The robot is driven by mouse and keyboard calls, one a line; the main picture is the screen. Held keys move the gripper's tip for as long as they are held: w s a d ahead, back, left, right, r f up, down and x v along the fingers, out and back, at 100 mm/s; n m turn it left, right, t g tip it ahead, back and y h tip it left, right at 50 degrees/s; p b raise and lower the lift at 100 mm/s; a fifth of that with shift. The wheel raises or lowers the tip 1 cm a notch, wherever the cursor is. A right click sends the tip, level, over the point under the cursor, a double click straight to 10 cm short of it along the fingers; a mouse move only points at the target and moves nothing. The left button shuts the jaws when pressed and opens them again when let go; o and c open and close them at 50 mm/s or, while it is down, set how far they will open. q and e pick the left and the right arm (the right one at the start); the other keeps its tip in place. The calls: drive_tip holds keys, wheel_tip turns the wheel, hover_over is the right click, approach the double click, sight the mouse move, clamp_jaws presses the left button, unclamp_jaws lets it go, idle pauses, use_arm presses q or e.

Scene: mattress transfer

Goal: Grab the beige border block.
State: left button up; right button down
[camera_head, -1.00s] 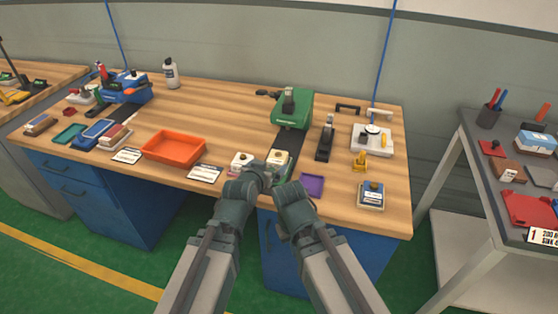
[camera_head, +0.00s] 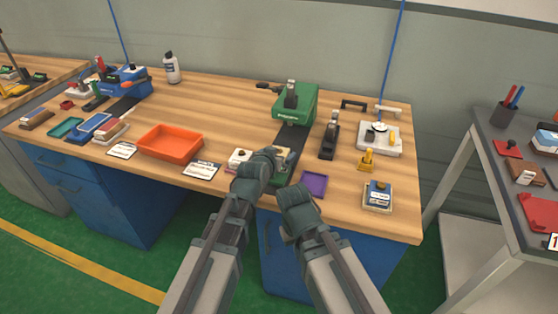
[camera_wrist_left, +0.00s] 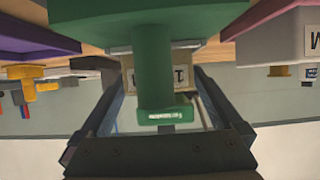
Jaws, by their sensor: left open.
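The beige block (camera_head: 286,153) stands near the front edge of the wooden bench, partly covered by my left gripper (camera_head: 273,156) in the head view. In the left wrist view the beige block (camera_wrist_left: 181,76) shows a label and sits between the two open fingers of my left gripper (camera_wrist_left: 160,88). A green part (camera_wrist_left: 154,50) stands in front of it there and hides much of it. I cannot tell whether the fingers touch the block. My right arm comes in from the lower right, but its fingers do not show.
A white block (camera_head: 239,158) stands just left of my left gripper. A purple tray (camera_head: 313,184) lies to the right, and an orange tray (camera_head: 170,143) farther left. A green machine (camera_head: 297,103) stands behind. The bench between the orange tray and green machine is mostly clear.

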use_arm(q)
drive_tip(key=shift+r, duration=0.1)
drive_tip(key=c, duration=1.5)
wheel_tip(320, 180, up, 10)
drive_tip(key=p, duration=1)
